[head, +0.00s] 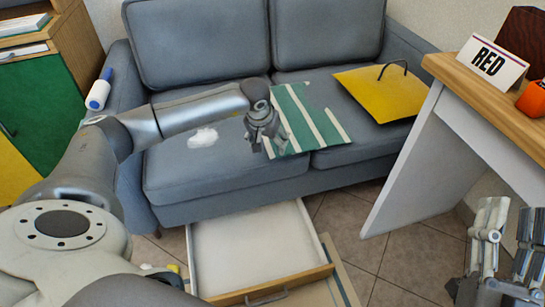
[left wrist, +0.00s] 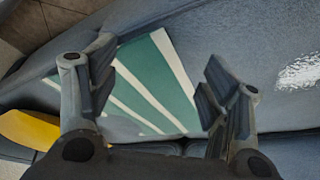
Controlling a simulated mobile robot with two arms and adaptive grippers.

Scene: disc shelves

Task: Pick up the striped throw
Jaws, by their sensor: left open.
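The striped throw (head: 318,124), green with white stripes, lies flat on the grey-blue sofa seat near the middle. My left gripper (head: 266,148) is open and empty at the throw's left edge, covering a small part of it. In the left wrist view the throw (left wrist: 150,85) shows between and beyond the two spread fingers of my left gripper (left wrist: 157,84). Whether the fingers touch the cloth cannot be told. My right gripper (head: 508,240) is at the lower right, its fingers apart and empty, far from the throw.
The sofa (head: 200,45) also bears a yellow item with a black handle (head: 382,92), a white patch (head: 203,138) and a blue-white bottle (head: 99,90). An open white drawer (head: 250,245) juts out below. A desk (head: 490,90) with a RED sign (head: 490,62) stands right.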

